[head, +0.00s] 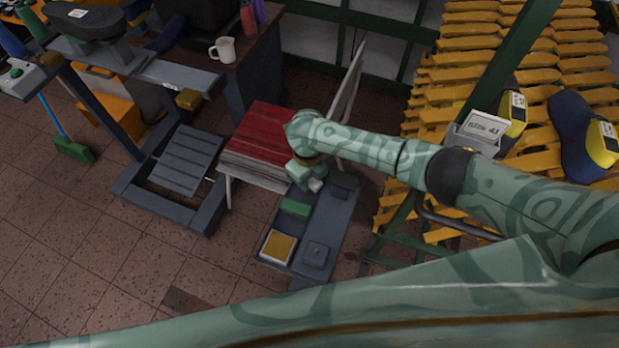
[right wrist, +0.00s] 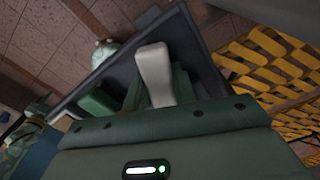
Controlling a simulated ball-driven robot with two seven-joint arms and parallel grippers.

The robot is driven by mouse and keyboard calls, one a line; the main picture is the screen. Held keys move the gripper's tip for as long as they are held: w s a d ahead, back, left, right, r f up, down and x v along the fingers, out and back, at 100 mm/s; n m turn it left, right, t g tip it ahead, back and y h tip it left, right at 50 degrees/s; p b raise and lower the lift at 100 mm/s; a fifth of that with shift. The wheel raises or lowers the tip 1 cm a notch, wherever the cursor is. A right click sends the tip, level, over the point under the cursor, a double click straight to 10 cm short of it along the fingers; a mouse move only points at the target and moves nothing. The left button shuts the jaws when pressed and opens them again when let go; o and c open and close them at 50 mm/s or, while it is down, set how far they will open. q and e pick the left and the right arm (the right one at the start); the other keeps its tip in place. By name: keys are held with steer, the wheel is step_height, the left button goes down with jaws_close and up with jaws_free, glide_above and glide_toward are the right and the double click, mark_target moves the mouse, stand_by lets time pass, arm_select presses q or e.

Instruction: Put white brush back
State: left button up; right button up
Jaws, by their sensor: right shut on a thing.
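A white object that looks like the white brush (right wrist: 154,70) stands out from between the fingers of my right gripper (right wrist: 158,92), which is shut on it. Only its rounded white end shows; any bristles are hidden. In the head view my right gripper (head: 312,182) hangs over the upper part of a dark grey tray (head: 325,232), and a small white bit of the brush (head: 315,186) shows under it. The tray also shows behind the brush in the right wrist view (right wrist: 195,50). I cannot tell whether the brush touches the tray.
A red-topped stack (head: 265,142) stands close left. A yellow slatted rack (head: 470,75) with shoe lasts is at right. Tiled floor is open at lower left.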

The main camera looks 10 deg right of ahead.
steer(key=o, duration=0.5)
steer(key=shift+s+f, duration=0.1)
steer(key=shift+f, duration=0.05)
steer(key=o, duration=0.5)
steer(key=shift+c, duration=0.2)
steer(key=shift+r, duration=0.35)
step_height(320, 180, up, 12)
steer(key=p, duration=0.4)
steer(key=shift+a+f, duration=0.1)
